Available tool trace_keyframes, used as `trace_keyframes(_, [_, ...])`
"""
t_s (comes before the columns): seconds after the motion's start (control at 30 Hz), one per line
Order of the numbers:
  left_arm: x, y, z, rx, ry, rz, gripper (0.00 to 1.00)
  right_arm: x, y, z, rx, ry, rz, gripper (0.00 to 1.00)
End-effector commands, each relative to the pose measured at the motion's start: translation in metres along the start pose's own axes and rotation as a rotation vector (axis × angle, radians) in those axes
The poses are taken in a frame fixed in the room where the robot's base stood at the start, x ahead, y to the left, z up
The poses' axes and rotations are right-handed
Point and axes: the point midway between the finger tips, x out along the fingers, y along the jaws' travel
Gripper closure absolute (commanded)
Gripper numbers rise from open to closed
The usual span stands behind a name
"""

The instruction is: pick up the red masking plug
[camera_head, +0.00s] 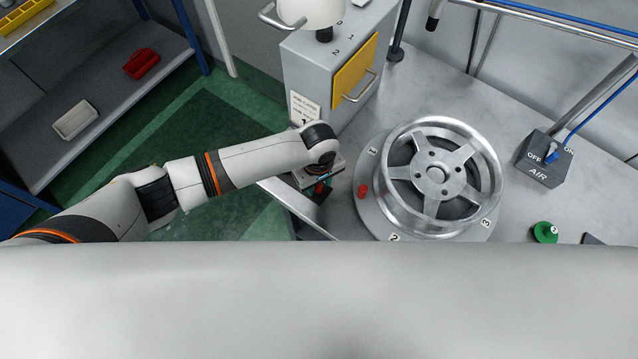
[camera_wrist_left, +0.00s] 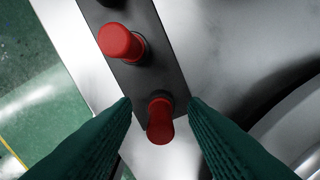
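Two red masking plugs show in the left wrist view, standing in a dark strip (camera_wrist_left: 116,70): an upper plug (camera_wrist_left: 121,43) and a lower plug (camera_wrist_left: 160,122). My left gripper (camera_wrist_left: 160,104) is open. Its two green fingers lie on either side of the lower plug, with a visible gap at each side. In the head view my left gripper (camera_head: 319,187) points down at the bench's left edge and hides most of the strip; a bit of red shows under it. Another red plug (camera_head: 363,191) stands at the turntable's left rim. My right gripper is not in view.
A silver wheel (camera_head: 437,174) sits on a numbered round turntable (camera_head: 366,215) right of the gripper. A grey cabinet with a yellow door (camera_head: 354,75) stands behind. A green knob (camera_head: 545,232) and an air switch box (camera_head: 543,160) are at right.

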Motion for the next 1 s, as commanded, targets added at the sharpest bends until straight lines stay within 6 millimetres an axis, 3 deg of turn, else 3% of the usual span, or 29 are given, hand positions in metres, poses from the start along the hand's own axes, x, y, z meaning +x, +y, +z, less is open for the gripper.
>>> trace_keyframes(0.1, [0.000, 0.000, 0.000, 0.000, 0.000, 0.000, 0.61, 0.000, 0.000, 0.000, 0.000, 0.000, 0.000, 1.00])
trace_keyframes(0.33, [-0.001, 0.000, 0.000, 0.000, 0.000, 0.000, 0.98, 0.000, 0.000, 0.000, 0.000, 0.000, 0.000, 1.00])
trace_keyframes(0.37, [-0.001, 0.000, 0.000, 0.000, 0.000, 0.000, 1.00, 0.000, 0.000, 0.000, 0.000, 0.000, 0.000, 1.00])
trace_keyframes(0.77, [-0.003, 0.000, 0.000, 0.000, 0.001, -0.001, 1.00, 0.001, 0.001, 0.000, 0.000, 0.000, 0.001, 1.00])
trace_keyframes(1.0, [-0.040, -0.001, 0.001, 0.000, -0.001, -0.005, 1.00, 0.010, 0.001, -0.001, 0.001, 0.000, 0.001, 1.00])
